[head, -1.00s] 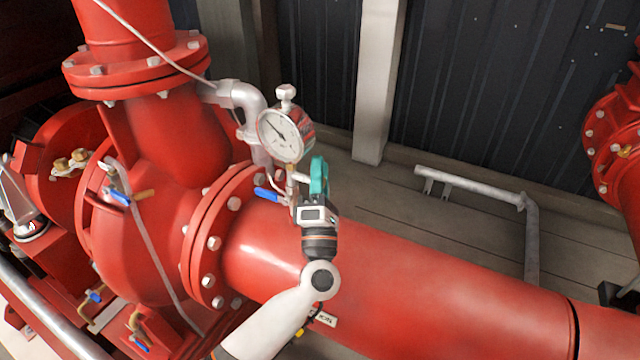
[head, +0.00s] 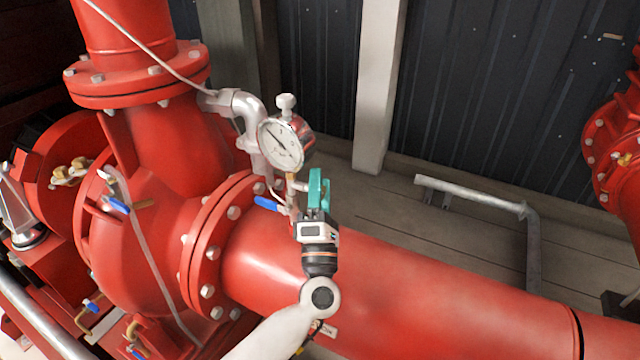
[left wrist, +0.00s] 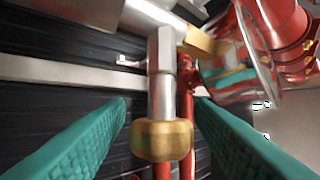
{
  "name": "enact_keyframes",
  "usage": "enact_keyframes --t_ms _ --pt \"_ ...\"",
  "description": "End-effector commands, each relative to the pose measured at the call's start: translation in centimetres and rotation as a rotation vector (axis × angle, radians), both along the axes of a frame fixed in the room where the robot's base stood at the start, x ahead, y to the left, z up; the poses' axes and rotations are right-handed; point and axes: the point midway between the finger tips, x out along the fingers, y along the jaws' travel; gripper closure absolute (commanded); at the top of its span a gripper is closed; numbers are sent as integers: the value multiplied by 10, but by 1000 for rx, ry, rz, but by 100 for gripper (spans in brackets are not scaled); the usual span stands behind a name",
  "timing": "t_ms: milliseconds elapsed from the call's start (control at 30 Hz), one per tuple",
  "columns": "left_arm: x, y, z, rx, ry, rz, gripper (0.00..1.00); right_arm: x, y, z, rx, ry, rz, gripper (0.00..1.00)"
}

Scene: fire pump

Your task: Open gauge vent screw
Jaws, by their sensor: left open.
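The pressure gauge (head: 281,144) has a round white dial and stands above the red pipe on a thin stem. A silver screw knob (head: 286,104) sticks up from its top, which I take for the vent screw. My left gripper (head: 318,190), with teal fingers, is just below and right of the dial, close to the stem. In the left wrist view the gripper (left wrist: 161,100) is open. A silver fitting with a brass nut (left wrist: 162,140) shows between its fingers, but I cannot tell whether they touch it. My right gripper is not in view.
A grey elbow pipe (head: 240,105) runs just left of the gauge. A blue valve lever (head: 269,203) is close left of my gripper. The large red pipe (head: 420,285) lies below. A grey metal rail (head: 475,193) stands at the right, with open floor around it.

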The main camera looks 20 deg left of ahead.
Motion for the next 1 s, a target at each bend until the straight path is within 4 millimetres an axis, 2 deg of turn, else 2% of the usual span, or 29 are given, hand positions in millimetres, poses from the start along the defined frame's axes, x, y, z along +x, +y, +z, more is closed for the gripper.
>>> enact_keyframes --t_ms 200,500,700,933,1000 --pt "-37 -10 -29 -1 6 -1 51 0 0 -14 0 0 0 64" --pt "-79 -23 -56 -1 3 0 51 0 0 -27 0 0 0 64" --pt "-89 -26 -60 -1 2 -1 51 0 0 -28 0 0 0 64" --pt "-89 -26 -59 0 1 0 51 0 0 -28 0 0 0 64" --pt "-89 -26 -59 0 2 0 51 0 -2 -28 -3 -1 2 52"
